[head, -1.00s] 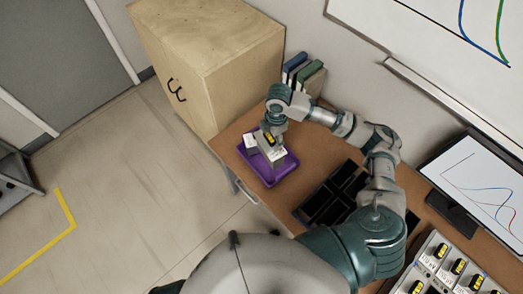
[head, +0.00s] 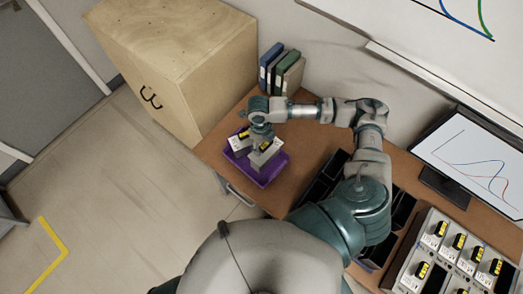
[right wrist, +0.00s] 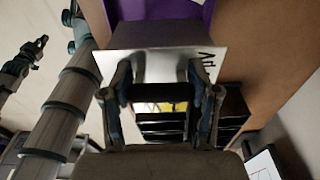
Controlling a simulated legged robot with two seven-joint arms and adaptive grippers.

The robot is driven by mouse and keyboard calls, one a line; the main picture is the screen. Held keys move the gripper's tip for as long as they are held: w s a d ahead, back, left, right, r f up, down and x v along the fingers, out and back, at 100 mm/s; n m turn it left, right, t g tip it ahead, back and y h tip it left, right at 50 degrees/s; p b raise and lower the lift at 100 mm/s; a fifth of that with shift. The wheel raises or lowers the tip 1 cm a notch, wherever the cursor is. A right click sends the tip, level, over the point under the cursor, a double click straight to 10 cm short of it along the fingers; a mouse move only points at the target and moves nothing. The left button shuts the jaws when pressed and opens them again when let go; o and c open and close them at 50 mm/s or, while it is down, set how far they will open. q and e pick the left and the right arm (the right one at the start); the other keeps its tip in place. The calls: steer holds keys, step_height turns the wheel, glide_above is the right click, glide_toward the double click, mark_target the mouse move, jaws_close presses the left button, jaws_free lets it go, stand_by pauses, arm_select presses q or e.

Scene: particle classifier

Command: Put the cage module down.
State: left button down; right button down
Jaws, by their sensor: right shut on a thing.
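My right gripper (head: 262,132) reaches over the purple tray (head: 262,180) on the brown desk. It is shut on a grey cage module (head: 267,154) with a white face and a yellow-and-black handle. In the right wrist view the fingers (right wrist: 165,95) straddle the handle, and the module (right wrist: 150,62) lies beyond them, with the tray (right wrist: 185,10) behind it. The held module is over the tray; I cannot tell whether it touches the bottom. A second similar module (head: 238,144) stands in the tray on its left. A dark jointed shape (right wrist: 25,58) may be my left gripper; its jaws are unclear.
Black open bins (head: 325,180) stand on the desk to the right of the tray. A rack with several similar modules (head: 455,255) and a monitor (head: 472,160) are farther right. Binders (head: 280,70) and a wooden cabinet (head: 178,60) stand behind.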

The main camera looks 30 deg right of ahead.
steer(key=f, duration=0.5)
steer(key=shift+d, duration=0.2)
steer(key=shift+f, duration=0.25)
steer(key=shift+w+a, duration=0.1)
steer(key=shift+a, duration=0.15)
steer(key=shift+f, duration=0.25)
steer(key=shift+c, duration=1.8)
jaws_free()
steer(key=shift+o, duration=0.5)
steer(key=shift+d, duration=0.2)
steer(key=r, duration=0.8)
steer(key=w+r, duration=0.1)
steer(key=r, duration=0.3)
steer(key=shift+a+r, duration=0.3)
